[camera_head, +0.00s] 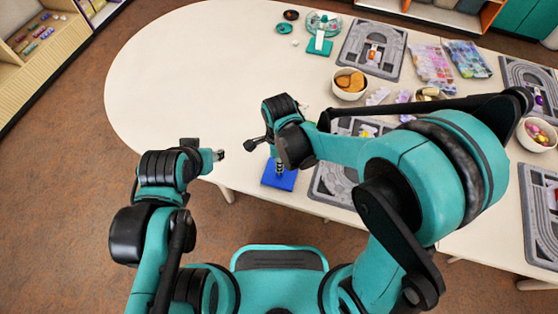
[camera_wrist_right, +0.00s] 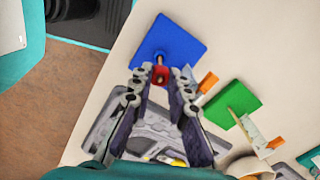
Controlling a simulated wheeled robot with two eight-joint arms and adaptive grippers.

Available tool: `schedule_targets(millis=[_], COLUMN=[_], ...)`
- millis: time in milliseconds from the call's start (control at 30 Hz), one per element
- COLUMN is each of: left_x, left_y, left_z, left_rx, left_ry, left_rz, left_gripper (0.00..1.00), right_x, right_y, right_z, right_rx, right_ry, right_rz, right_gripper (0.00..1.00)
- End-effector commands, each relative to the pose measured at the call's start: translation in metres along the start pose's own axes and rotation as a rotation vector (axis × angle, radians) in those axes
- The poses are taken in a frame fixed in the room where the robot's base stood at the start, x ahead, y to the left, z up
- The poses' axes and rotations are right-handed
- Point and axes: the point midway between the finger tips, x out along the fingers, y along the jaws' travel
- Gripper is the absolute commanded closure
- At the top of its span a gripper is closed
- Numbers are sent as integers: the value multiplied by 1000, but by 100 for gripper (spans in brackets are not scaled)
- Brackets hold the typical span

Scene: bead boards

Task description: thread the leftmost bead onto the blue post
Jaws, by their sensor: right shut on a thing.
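A blue board (camera_head: 279,181) lies at the near edge of the white table, below my right gripper (camera_head: 279,168). In the right wrist view the same blue board (camera_wrist_right: 183,37) lies beyond the fingertips, with a short tan post (camera_wrist_right: 160,58) near its lower edge. My right gripper (camera_wrist_right: 160,80) is shut on a red bead (camera_wrist_right: 160,76), which shows right beside the post. I cannot tell whether the post passes through the bead. In the head view the bead is hidden by my arm. My left gripper (camera_head: 219,155) is away to the left, near the table edge, its jaw state unclear.
A green board (camera_wrist_right: 233,104) lies right of the blue one in the wrist view. Grey trays (camera_head: 372,48), a bowl of orange pieces (camera_head: 349,84) and a teal-based device (camera_head: 320,45) stand farther back. The left part of the table (camera_head: 180,80) is clear.

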Motion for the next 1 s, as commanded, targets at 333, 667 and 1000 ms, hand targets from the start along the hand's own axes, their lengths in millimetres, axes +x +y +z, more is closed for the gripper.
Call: schedule_targets(millis=[333,667,1000], left_x=[0,0,0], left_y=[0,0,0], left_z=[0,0,0], left_rx=[0,0,0], left_ry=[0,0,0], left_rz=[0,0,0], left_gripper=[58,58,58], right_x=[0,-5,-68], right_y=[0,0,1], right_z=[0,0,0], right_rx=[0,0,0], right_ry=[0,0,0], right_rz=[0,0,0], right_gripper=[60,60,60])
